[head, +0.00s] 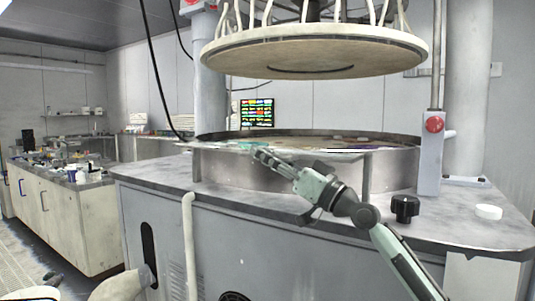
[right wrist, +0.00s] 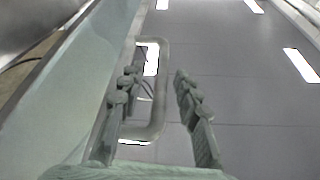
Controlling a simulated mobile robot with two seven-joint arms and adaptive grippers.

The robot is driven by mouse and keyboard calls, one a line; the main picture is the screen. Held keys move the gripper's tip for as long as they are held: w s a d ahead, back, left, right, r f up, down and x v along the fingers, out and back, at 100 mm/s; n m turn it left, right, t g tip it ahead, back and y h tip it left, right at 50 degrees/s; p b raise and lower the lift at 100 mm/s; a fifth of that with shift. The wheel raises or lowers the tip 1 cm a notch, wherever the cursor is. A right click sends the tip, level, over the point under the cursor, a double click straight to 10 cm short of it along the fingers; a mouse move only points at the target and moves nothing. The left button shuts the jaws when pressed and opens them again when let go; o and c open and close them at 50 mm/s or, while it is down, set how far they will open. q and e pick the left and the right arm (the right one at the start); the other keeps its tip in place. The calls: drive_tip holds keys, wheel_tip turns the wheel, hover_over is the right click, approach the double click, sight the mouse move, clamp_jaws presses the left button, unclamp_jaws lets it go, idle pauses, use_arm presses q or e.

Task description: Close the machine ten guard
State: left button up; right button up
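The machine (head: 340,210) is a large grey cabinet with a round metal guard wall (head: 218,168) around its top. I cannot tell from these views which part of the guard moves or how far open it is. My right gripper (head: 262,154) is at the near side of this wall, its arm coming from the lower right. In the right wrist view my right gripper (right wrist: 156,76) has its fingers apart. A pale looped handle (right wrist: 160,112) shows between and beyond them; I cannot tell whether it touches either finger. My left gripper is not in view.
A wide round upper plate (head: 310,55) hangs above the machine top. A black knob (head: 405,208) and a white disc (head: 489,212) are on the right of the top. A post with a red button (head: 434,123) stands at the right. A cluttered bench (head: 65,215) is at the left.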

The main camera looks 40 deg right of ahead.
drive_tip(key=shift+c, duration=0.6)
clamp_jaws()
